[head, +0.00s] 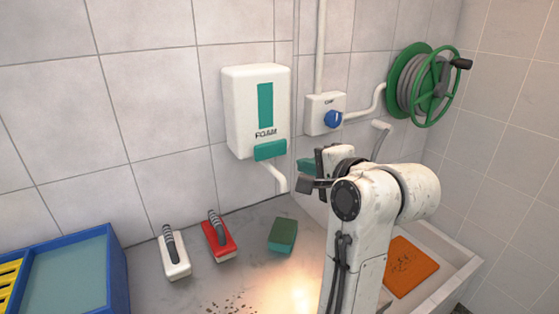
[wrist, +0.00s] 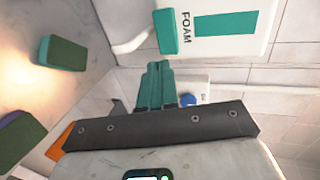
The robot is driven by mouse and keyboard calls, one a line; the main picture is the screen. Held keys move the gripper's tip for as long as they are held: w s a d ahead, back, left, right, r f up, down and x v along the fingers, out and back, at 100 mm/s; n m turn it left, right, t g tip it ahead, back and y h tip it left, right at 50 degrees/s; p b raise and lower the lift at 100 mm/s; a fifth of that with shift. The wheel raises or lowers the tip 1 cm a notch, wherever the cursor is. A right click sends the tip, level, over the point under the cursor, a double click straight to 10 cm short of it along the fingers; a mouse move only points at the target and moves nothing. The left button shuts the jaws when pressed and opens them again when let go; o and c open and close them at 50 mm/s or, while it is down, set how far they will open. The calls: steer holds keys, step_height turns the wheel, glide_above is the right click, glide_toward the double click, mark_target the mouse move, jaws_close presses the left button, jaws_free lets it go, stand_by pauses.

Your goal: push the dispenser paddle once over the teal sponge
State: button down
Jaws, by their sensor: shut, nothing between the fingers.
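The white FOAM dispenser (head: 240,110) hangs on the tiled wall, its teal paddle (head: 270,150) at the bottom and a spout (head: 279,181) below. The paddle also shows in the wrist view (wrist: 167,31). A green-teal sponge (head: 283,235) lies on the counter below the spout; it also shows in the wrist view (wrist: 62,53). My gripper (head: 304,166) is to the right of the paddle; its teal fingers (wrist: 158,66) are shut and empty. A gap separates them from the paddle in the wrist view. Whether sponge and spout line up exactly is unclear.
A second sponge-like block (wrist: 20,135), green with a purple side, shows in the wrist view. Red (head: 217,240) and white (head: 172,255) brushes and a blue tub (head: 118,270) stand left. A blue-knobbed box (head: 325,115) and hose reel (head: 425,85) are right. An orange cloth (head: 410,267) lies behind my arm.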

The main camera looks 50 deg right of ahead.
steer(key=b, duration=0.1)
glide_toward(272, 149)
steer(key=x, duration=0.2)
steer(key=f+x, duration=0.1)
steer(key=x, duration=0.2)
steer(key=shift+s+p, duration=0.15)
steer(key=shift+p, duration=0.2)
steer(key=shift+w+d, duration=0.25)
steer(key=shift+w, duration=0.55)
steer(key=shift+w+d+p, duration=0.2)
steer(key=shift+w+p, duration=0.25)
steer(key=shift+w, duration=0.45)
